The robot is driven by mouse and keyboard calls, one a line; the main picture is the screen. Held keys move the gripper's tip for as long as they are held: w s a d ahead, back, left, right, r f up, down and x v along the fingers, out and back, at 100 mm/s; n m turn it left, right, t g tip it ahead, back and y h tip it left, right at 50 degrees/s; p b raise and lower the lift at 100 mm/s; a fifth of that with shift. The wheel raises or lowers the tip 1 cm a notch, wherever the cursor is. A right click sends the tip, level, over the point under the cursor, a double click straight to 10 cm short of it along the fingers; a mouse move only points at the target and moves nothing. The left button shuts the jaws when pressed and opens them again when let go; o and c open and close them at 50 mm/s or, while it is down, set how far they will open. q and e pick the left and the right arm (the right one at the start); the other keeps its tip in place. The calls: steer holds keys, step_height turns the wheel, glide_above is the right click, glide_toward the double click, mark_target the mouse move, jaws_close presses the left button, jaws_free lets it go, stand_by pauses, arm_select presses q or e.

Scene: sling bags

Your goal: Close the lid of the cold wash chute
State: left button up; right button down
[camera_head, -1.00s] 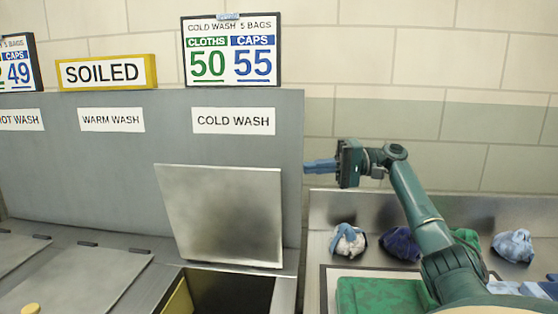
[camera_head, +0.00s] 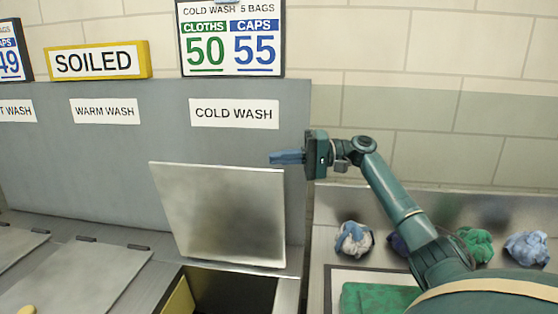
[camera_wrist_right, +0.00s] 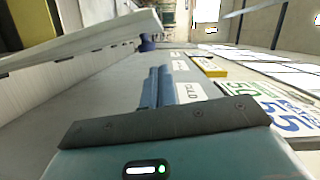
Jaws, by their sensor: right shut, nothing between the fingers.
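The cold wash chute lid (camera_head: 222,214) is a square metal plate standing open, leaning back toward the grey panel under the COLD WASH label (camera_head: 234,113). The dark chute opening (camera_head: 235,293) shows in front of its lower edge. My right gripper (camera_head: 272,157) is shut and empty, its blue fingers pointing left near the lid's upper right corner in the head view. In the right wrist view the shut fingers (camera_wrist_right: 159,88) point away along the panel, and the pale edge of a plate, seemingly the lid (camera_wrist_right: 85,45), shows at upper left. My left gripper is not in view.
The warm wash lid (camera_head: 85,280) lies flat at left. A metal counter at right holds crumpled cloths (camera_head: 354,239) and a green piece (camera_head: 385,298). The SOILED sign (camera_head: 96,62) and the count board (camera_head: 231,40) stand above the panel.

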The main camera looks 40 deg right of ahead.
steer(key=s+a, duration=0.2)
steer(key=a, duration=0.1)
steer(key=shift+s+f+p, duration=0.25)
steer(key=shift+f+p, duration=0.05)
steer(key=shift+f, duration=0.05)
steer(key=shift+a, duration=0.1)
